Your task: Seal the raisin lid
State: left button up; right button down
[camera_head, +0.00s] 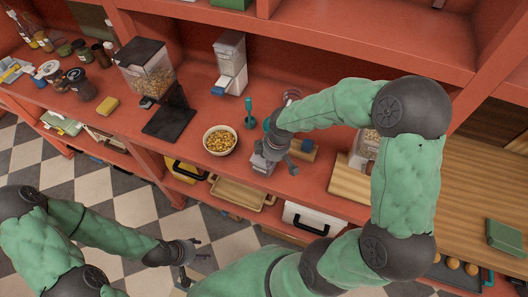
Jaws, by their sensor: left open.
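My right gripper (276,160) reaches down over the front edge of the red counter, directly above a small greyish clear container (261,165). The gripper hides its top, so I cannot tell whether it touches the container or whether its fingers are shut. Another clear container (367,148) with brownish contents stands on a wooden board, partly hidden by my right arm. I cannot tell which container holds raisins, and no lid is clearly visible. My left gripper (194,262) is open and empty, low above the checkered floor in front of the counter.
A bowl of yellow pieces (220,140) stands left of my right gripper. Behind are a large dispenser (148,72), a white dispenser (230,62) and a teal utensil (249,113). Jars (80,86) and a yellow sponge (108,106) sit left. A lower shelf holds a white case (309,219).

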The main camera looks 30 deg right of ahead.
notch_tip(320, 180, up, 9)
jog(key=p, duration=0.7)
dwell(0.4)
jog(key=c, duration=2)
grip_release()
jog(key=shift+o, duration=0.2)
notch_tip(320, 180, up, 6)
jog(key=w+d+p, duration=0.2)
jog(key=w+p, duration=0.1)
jog(key=p, duration=0.6)
jog(key=f+b, duration=0.2)
jog(key=f, duration=0.1)
jog(key=a+f+b, duration=0.1)
jog(key=f+b, duration=0.2)
jog(key=w+f+b, duration=0.1)
jog(key=f+b, duration=0.1)
jog(key=f, duration=0.2)
jog(key=shift+a+b, duration=0.15)
jog(key=shift+b, duration=0.25)
jog(key=shift+r, duration=0.1)
grip_shut()
